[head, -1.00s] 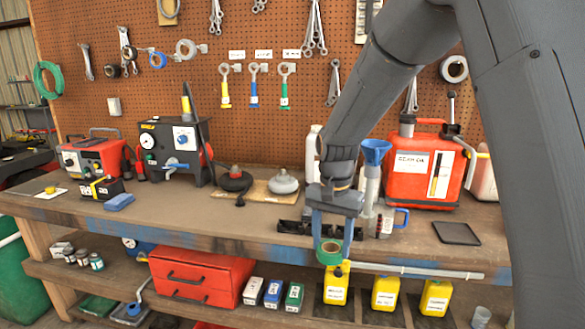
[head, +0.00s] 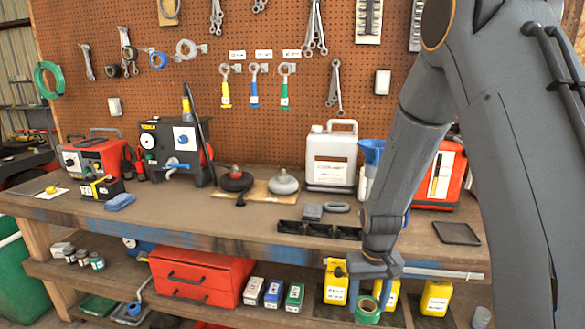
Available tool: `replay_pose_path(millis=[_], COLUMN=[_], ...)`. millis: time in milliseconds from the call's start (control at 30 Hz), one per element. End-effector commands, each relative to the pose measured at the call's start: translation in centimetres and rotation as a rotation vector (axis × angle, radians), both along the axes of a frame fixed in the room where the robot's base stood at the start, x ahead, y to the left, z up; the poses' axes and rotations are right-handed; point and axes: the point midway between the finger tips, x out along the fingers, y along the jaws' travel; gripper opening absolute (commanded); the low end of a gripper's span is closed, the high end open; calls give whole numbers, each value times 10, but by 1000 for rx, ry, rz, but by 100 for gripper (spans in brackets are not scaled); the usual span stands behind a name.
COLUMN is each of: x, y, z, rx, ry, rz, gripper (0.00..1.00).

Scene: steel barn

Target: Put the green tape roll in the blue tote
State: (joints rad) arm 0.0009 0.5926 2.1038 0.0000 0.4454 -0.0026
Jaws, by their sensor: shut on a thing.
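The green tape roll (head: 369,317) is in my gripper (head: 368,309), low at the front right of the workbench in the head view. The two blue fingers are shut on it, one on each side, and point down. The roll's pale core faces up and outward. The gripper hangs in front of the lower shelf, below the benchtop edge.
Yellow bottles (head: 436,299) stand on the lower shelf behind and beside the gripper. A red drawer box (head: 200,276) and small cartons (head: 273,294) are to its left. The benchtop (head: 180,213) above holds a black tray (head: 456,233) and a white jug (head: 331,158).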

Motion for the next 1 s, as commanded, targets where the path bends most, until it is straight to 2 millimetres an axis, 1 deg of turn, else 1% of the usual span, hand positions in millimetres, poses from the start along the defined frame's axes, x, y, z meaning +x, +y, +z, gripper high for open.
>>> replay_pose_path(millis=[33, 100, 200, 300, 400, 1000], x=[-5, -10, -15, -18, -19, -19], y=[0, 0, 0, 0, 0, 0], z=[-17, -35, -54, -65, -68, -67], rx=[0, 0, 0, 0, 0, 0], ry=[7, 6, 5, 2, 0, 0], rz=[0, -1, -1, -1, -1, -3], gripper=[25, 25, 25, 25, 25, 25])
